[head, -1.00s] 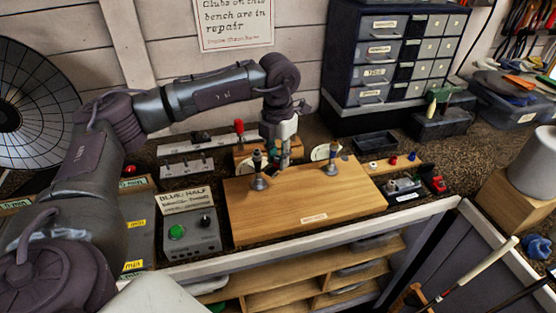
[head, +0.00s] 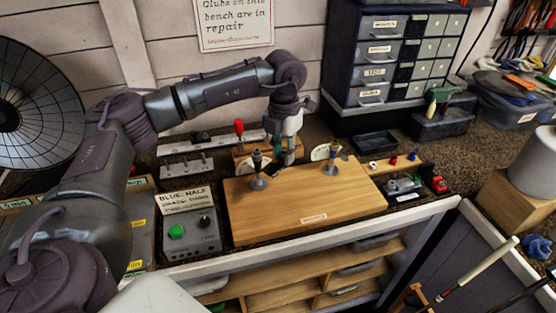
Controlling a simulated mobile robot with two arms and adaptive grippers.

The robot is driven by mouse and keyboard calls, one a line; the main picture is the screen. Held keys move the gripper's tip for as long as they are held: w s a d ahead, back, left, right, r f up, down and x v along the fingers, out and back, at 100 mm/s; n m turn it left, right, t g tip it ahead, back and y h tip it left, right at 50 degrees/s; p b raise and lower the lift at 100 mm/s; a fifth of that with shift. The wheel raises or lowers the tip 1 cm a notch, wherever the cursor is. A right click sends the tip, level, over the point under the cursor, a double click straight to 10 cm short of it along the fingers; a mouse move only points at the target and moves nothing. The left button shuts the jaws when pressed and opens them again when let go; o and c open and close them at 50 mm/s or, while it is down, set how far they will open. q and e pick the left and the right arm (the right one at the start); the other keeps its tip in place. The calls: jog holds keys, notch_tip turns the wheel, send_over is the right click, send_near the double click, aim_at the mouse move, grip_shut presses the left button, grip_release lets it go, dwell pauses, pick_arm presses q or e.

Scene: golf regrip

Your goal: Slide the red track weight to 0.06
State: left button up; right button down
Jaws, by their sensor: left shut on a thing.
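My left gripper (head: 287,158) reaches down behind the wooden board (head: 300,212), at its back edge. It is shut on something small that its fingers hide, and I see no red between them. I cannot make out the red track weight for certain. A red knob (head: 239,126) stands upright just left of the gripper, apart from it, by a wooden block (head: 243,151). No scale marks can be read at this size. My right gripper is not in view.
Two dark posts, left (head: 258,170) and right (head: 331,162), stand on the board close to the gripper. A white dial (head: 320,153) is just right of it. A grey box with a green button (head: 176,232) is at left. Drawers (head: 378,50) stand behind.

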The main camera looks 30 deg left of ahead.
pick_arm(q)
jog(key=shift+w, duration=0.5)
jog(key=o, duration=0.9)
